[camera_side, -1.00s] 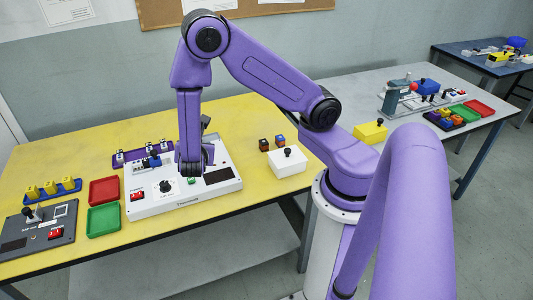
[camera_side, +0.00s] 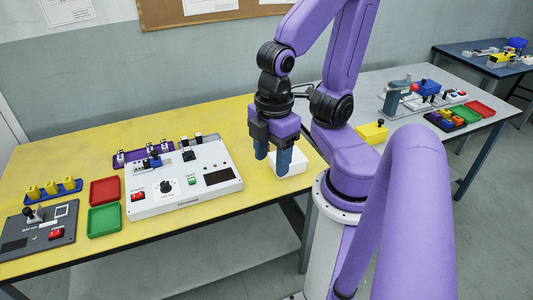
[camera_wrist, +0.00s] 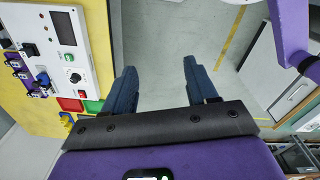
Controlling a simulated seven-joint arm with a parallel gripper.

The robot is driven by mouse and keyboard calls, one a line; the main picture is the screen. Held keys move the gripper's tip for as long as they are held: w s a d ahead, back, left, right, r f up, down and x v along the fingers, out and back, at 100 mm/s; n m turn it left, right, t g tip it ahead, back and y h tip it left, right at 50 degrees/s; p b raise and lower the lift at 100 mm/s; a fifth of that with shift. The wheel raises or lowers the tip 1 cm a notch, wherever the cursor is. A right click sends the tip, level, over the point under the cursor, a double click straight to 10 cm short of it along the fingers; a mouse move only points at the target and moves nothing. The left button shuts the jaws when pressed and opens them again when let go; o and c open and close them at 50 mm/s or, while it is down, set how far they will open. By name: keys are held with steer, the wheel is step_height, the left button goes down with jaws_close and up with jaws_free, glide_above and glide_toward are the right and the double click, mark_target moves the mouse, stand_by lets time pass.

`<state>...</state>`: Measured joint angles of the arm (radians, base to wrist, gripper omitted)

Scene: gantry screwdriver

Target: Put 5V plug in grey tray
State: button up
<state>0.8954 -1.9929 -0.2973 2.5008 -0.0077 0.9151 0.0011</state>
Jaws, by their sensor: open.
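Several small plug-like parts stand near the white control panel (camera_side: 150,208): a blue one (camera_side: 154,161) at its back left and a dark one (camera_side: 188,154) at its back edge. Labels are too small to read, so I cannot tell which is the 5V plug. I see no clearly grey tray; a red tray (camera_side: 104,191) and a green tray (camera_side: 104,219) lie left of the panel. My gripper (camera_side: 272,163) is open, pointing down in front of the white box (camera_side: 293,165), right of the panel. In the wrist view its fingers (camera_wrist: 159,70) are apart with nothing between them.
A purple rack (camera_side: 127,157) stands behind the panel. A blue rack with yellow parts (camera_side: 52,188) and a dark grey switch panel (camera_side: 38,232) are at the far left. A grey table stands at right.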

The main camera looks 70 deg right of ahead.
steer(key=shift+s, duration=0.1)
stand_by(0.3)
steer(key=w+a+r+n, duration=0.1)
steer(key=w+a+n, duration=0.25)
steer(key=w, duration=0.95)
steer(key=n, duration=1.1)
glide_above(187, 149)
step_height(187, 149, down, 9)
step_height(187, 149, down, 17)
steer(key=shift+d+r, duration=0.1)
steer(key=shift+r, duration=0.1)
jaws_close()
